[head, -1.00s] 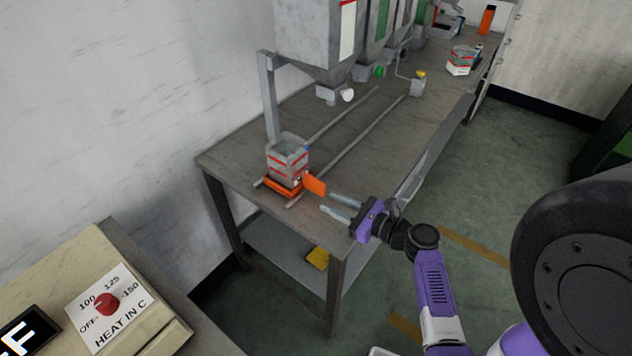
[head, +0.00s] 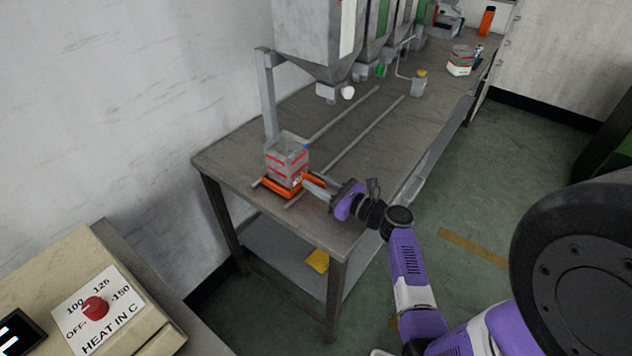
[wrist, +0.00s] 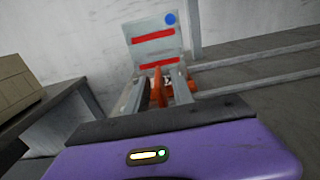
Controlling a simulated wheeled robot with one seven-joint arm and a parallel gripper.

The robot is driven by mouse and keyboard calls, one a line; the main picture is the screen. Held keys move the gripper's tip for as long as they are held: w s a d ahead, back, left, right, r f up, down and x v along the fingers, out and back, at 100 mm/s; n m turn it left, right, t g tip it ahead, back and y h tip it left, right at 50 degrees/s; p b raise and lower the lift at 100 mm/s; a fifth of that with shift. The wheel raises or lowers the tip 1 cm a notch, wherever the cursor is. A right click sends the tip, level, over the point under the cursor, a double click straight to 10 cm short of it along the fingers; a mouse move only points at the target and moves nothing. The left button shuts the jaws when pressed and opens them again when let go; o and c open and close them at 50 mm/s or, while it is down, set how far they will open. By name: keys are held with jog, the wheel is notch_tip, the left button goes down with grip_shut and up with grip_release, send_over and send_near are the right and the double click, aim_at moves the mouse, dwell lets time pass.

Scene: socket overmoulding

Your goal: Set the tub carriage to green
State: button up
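The tub carriage (head: 268,187) is an orange frame at the near end of two rails, and a grey tub (head: 284,160) with red bands sits in it. Its upright orange handle (wrist: 158,90) shows in the wrist view. My gripper (head: 310,184) has reached the carriage from the right. Its fingers stand on either side of the handle, with gaps that still seem to show, so it looks open around it. The green-marked hopper (head: 378,18) is second along the row, with a green knob (head: 381,70) below. The handle is mostly hidden in the head view.
Two rails (head: 345,146) run clear along the bench (head: 228,157) beneath the hoppers. The nearest hopper (head: 315,40) has a white knob (head: 348,92). A small container with a yellow top (head: 419,86) stands right of the rails. A heat control box (head: 130,300) is at lower left.

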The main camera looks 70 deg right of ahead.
jog(key=shift+w, duration=0.1)
jog(key=shift+c, duration=0.2)
grip_shut()
dwell(1.2)
